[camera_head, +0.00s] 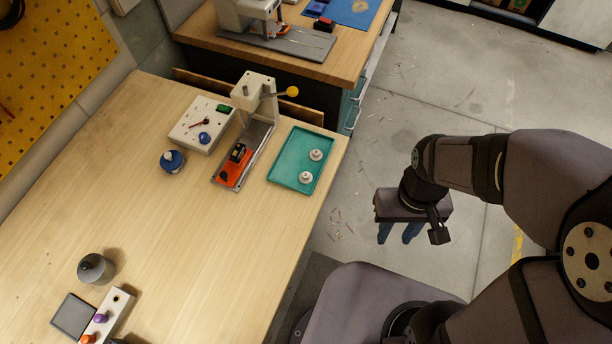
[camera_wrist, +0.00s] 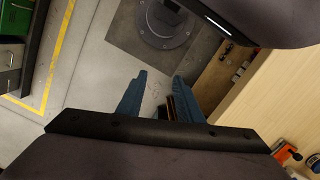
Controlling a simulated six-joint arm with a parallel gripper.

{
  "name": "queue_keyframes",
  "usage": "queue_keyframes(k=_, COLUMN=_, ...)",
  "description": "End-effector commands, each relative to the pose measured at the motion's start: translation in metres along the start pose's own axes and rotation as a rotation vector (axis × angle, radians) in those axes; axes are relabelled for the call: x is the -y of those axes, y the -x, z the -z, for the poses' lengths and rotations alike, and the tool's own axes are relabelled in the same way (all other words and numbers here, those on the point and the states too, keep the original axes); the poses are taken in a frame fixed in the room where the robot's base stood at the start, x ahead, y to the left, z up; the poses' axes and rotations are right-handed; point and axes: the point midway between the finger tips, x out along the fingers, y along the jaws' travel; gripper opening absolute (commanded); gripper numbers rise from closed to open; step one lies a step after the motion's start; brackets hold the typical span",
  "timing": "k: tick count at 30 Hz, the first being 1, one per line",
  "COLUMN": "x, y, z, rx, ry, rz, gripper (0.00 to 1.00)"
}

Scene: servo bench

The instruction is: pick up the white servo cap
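Two small white round pieces lie on the teal tray (camera_head: 281,174) in the head view: one white servo cap (camera_head: 316,155) farther back and a similar white piece (camera_head: 306,177) nearer the front. I cannot tell them apart at this size. My gripper (camera_head: 396,238) points down off the right side of the bench, over the floor, well to the right of the tray. In the wrist view my gripper (camera_wrist: 160,78) shows two blue fingers apart with nothing held between them. The white pieces cannot be made out in the wrist view.
Left of the tray, a press (camera_head: 256,97) with a yellow-knobbed lever stands over an orange fixture (camera_head: 235,168). A white panel (camera_head: 187,133) and blue round item (camera_head: 172,161) lie farther left. A grey knob-topped pot (camera_head: 95,269) is at front left. The bench middle is clear.

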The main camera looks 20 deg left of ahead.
Motion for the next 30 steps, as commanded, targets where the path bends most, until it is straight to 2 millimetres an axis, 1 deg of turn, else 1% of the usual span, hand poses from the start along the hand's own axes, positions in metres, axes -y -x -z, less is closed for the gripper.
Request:
queue_keyframes(k=1, x=0.018, y=-0.008, z=0.009, rx=0.013, ry=0.085, rz=-0.011, gripper=0.33)
queue_keyframes(k=2, x=0.028, y=-0.01, z=0.015, rx=0.015, ry=0.125, rz=-0.016, gripper=0.33)
queue_keyframes(k=3, x=0.042, y=-0.012, z=0.024, rx=0.013, ry=0.178, rz=-0.023, gripper=0.33)
queue_keyframes(k=5, x=0.063, y=-0.014, z=0.038, rx=0.006, ry=0.252, rz=-0.032, gripper=0.33)
queue_keyframes(k=8, x=0.104, y=-0.015, z=0.064, rx=-0.011, ry=0.372, rz=-0.043, gripper=0.33)
queue_keyframes(k=9, x=0.119, y=-0.014, z=0.074, rx=-0.021, ry=0.418, rz=-0.045, gripper=0.33)
queue_keyframes(k=12, x=0.152, y=-0.007, z=0.098, rx=-0.048, ry=0.519, rz=-0.046, gripper=0.33)
queue_keyframes(k=14, x=0.166, y=0.001, z=0.114, rx=-0.068, ry=0.569, rz=-0.044, gripper=0.33)
queue_keyframes(k=15, x=0.172, y=0.008, z=0.125, rx=-0.084, ry=0.597, rz=-0.042, gripper=0.33)
queue_keyframes(k=17, x=0.181, y=0.021, z=0.142, rx=-0.111, ry=0.639, rz=-0.039, gripper=0.33)
queue_keyframes(k=18, x=0.186, y=0.032, z=0.152, rx=-0.133, ry=0.674, rz=-0.038, gripper=0.33)
queue_keyframes(k=21, x=0.196, y=0.058, z=0.168, rx=-0.169, ry=0.781, rz=-0.042, gripper=0.33)
queue_keyframes(k=22, x=0.196, y=0.06, z=0.168, rx=-0.164, ry=0.815, rz=-0.045, gripper=0.33)
queue_keyframes(k=25, x=0.192, y=0.059, z=0.16, rx=-0.126, ry=0.904, rz=-0.054, gripper=0.33)
queue_keyframes(k=30, x=0.19, y=0.058, z=0.157, rx=-0.111, ry=0.981, rz=-0.059, gripper=0.33)
